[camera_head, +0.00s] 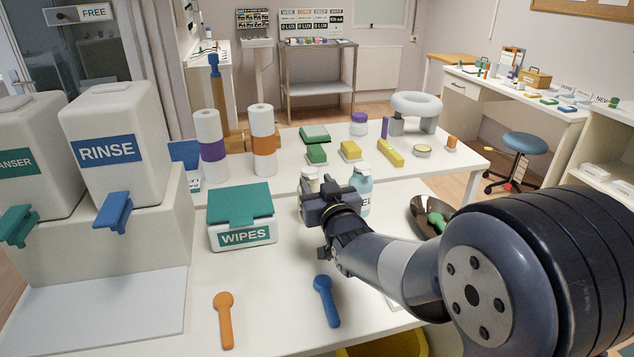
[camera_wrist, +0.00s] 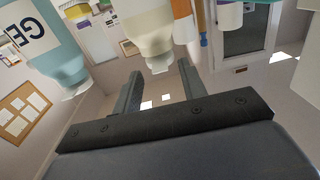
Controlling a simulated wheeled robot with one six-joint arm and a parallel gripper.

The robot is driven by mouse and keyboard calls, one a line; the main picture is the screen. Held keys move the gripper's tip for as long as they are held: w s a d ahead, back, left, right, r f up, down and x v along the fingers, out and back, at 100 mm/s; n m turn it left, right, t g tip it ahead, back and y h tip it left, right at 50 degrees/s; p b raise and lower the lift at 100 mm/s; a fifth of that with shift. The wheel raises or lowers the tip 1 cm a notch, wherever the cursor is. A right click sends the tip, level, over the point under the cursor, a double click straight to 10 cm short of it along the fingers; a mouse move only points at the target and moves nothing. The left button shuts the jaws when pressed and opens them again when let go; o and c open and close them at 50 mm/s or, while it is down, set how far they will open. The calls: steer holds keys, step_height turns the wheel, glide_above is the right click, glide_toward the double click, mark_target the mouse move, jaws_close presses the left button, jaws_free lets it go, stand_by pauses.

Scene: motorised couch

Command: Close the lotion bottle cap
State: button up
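A cream bottle (camera_head: 310,174), which I take to be the lotion bottle, stands on the white table, mostly hidden behind my gripper (camera_head: 316,205) in the head view. In the wrist view the picture is inverted, and the bottle (camera_wrist: 146,25) hangs from the top edge with its narrower top end (camera_wrist: 160,65) towards my gripper (camera_wrist: 158,78). The two fingers are apart, one on each side of that top end, with nothing visibly clamped. Whether they touch it I cannot tell. The cap's open or shut state is not clear.
A light blue bottle (camera_head: 362,182), lettered "GE" in the wrist view (camera_wrist: 42,40), stands close to the right. A wipes box (camera_head: 241,206) is to the left. Orange (camera_head: 224,318) and blue (camera_head: 327,302) spoon-shaped things lie in front. A dark bowl (camera_head: 421,213) is at right.

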steer(key=shift+w+a, duration=0.1)
steer(key=shift+w, duration=0.25)
steer(key=shift+c, duration=0.2)
jaws_close()
